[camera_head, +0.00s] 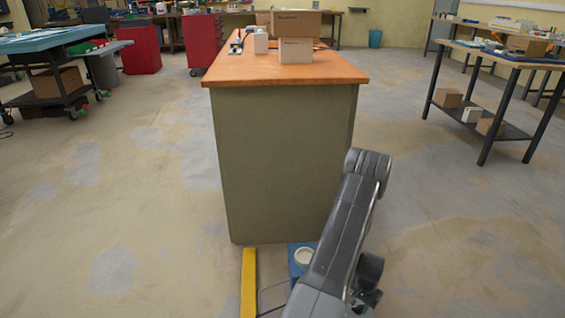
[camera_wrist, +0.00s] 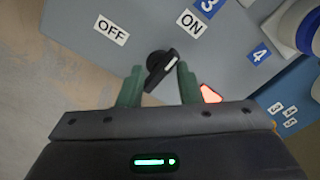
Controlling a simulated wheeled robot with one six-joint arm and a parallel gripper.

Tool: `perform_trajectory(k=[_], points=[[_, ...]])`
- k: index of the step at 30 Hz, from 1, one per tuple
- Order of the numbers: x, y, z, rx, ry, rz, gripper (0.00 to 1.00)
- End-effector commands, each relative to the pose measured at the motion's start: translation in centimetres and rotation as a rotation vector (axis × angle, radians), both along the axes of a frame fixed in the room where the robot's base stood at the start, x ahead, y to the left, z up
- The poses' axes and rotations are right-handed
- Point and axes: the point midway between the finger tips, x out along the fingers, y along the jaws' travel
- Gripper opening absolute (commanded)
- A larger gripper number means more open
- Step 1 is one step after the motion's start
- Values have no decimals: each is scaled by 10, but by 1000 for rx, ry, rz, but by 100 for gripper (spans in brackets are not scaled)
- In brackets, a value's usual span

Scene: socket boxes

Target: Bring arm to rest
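My gripper (camera_wrist: 160,88) shows in the wrist view with its two green fingers apart. A black rotary knob (camera_wrist: 160,68) with a white mark lies at the fingertips, between them in the picture. Gaps show beside it, but I cannot tell its depth relative to the tips. The knob sits on a grey panel (camera_wrist: 80,45) with an OFF label (camera_wrist: 111,30) and an ON label (camera_wrist: 191,22). Its white mark points up and right, toward ON. In the head view my arm reaches up from the bottom centre; the fingers cannot be made out there.
A workbench (camera_head: 284,160) with an orange top and boxes (camera_head: 296,24) stands ahead. A blue socket box (camera_head: 298,272) and a yellow bar (camera_head: 248,285) are at its foot. A red triangle (camera_wrist: 209,94) lies near the right finger. Open floor lies left and right.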

Motion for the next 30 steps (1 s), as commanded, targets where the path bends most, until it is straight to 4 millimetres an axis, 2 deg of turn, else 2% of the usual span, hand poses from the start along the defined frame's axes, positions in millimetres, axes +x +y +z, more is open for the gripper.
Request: perform_trajectory(k=[9, 22, 26, 30], points=[[0, 0, 0, -1, -1, 148, 32], [0, 0, 0, -1, -1, 164, 32], [0, 1, 6, 0, 0, 171, 32], [-1, 6, 21, 1, 3, 193, 32]])
